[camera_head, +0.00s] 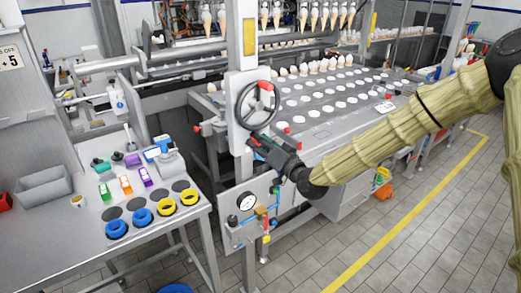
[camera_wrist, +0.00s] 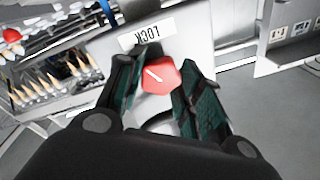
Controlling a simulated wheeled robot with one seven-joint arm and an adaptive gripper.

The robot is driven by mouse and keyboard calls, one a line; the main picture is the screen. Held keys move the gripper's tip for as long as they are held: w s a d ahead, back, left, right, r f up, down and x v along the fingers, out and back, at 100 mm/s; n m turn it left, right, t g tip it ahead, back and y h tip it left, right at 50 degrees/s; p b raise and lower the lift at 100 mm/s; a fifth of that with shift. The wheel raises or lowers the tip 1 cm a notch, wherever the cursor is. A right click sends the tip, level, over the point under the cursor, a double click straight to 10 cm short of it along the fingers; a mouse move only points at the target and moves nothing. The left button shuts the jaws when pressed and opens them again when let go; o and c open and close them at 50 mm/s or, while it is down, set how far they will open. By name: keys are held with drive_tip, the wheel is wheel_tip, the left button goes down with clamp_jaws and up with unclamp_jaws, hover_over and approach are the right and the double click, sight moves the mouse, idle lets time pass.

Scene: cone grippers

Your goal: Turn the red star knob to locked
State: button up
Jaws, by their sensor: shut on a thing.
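The red star knob (camera_wrist: 160,76) sits between the two dark green fingers of my gripper (camera_wrist: 156,66) in the wrist view. My gripper is shut on it, one finger on each side. A white pointer line on the knob's face runs toward the upper left of the picture. A white LOCK label (camera_wrist: 148,34) lies just beyond the knob and appears upside down. In the head view my gripper (camera_head: 257,143) is at the grey machine post, below the black handwheel; the fingers largely hide the knob there.
The black handwheel (camera_head: 258,106) with a red handle is close above my gripper. A pressure gauge (camera_head: 246,201) and small valves are below it. A steel table (camera_head: 60,235) with blue and yellow rings stands at left. The tiled floor at right (camera_head: 440,235) is mostly clear.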

drive_tip(key=shift+m+t+h+b, duration=0.4)
drive_tip(key=shift+m+b, duration=1.4)
drive_tip(key=shift+m, duration=1.3)
drive_tip(key=shift+r, duration=0.1)
drive_tip(key=o, duration=1)
drive_tip(key=shift+o, duration=0.2)
drive_tip(key=shift+s+d, duration=0.1)
drive_tip(key=v, duration=1.1)
drive_tip(key=shift+s+d, duration=0.25)
